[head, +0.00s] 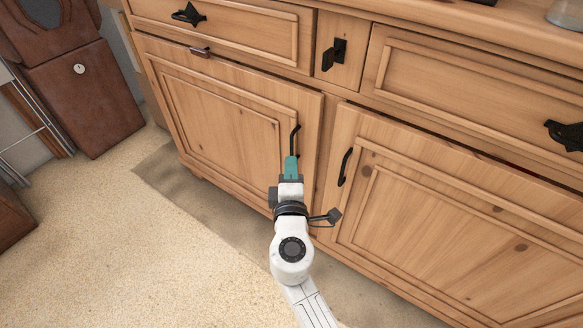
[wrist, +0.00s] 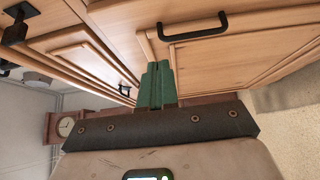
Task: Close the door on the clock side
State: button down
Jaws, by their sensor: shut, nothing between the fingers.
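The clock (head: 79,69) is a brown wooden case with a small white dial at the far left; it also shows in the wrist view (wrist: 65,127). The door on its side is the left wooden door (head: 220,115), with a black bar handle (head: 294,140). The door is closed or nearly so; a small gap is hard to tell. My gripper (head: 291,162) is shut and empty, its green fingers in front of this door by the handle's lower end. In the wrist view the fingers (wrist: 157,85) point at the dresser, near the handle (wrist: 195,26); contact cannot be told.
The right door (head: 430,220) has its own black handle (head: 345,167); a dark gap shows above it. Drawers (head: 225,28) with black pulls and a latch (head: 333,54) sit above. Beige floor (head: 110,240) is clear at front left.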

jog(key=s+d, duration=0.1)
jog(key=s, duration=0.8)
jog(key=shift+s+d+p, duration=0.15)
jog(key=shift+s+p, duration=0.15)
jog(key=shift+p, duration=0.15)
jog(key=s+d+f+m+g+h, duration=0.2)
jog(key=s+d+m+g, duration=0.15)
jog(key=d, duration=0.45)
jog(key=s+d+f+m+g+h, duration=0.2)
jog(key=d+f+m, duration=0.15)
jog(key=d, duration=0.35)
jog(key=s+d+f+m+g+h, duration=0.1)
jog(key=s+d+m+g+h, duration=0.15)
jog(key=d+m, duration=0.4)
jog(key=s+d+f+m+g+y, duration=0.2)
jog(key=s+f+g+y, duration=0.15)
jog(key=s, duration=0.45)
jog(key=s+d+f+m+g+y, duration=0.2)
jog(key=s+f+g, duration=0.25)
jog(key=s, duration=0.35)
jog(key=s+a+g+y, duration=0.1)
jog(key=s+a+y, duration=0.15)
jog(key=s, duration=0.25)
notch_tip(320, 180, up, 18)
jog(key=p, duration=1.9)
jog(key=shift+w+r, duration=0.2)
jog(key=shift+w, duration=0.1)
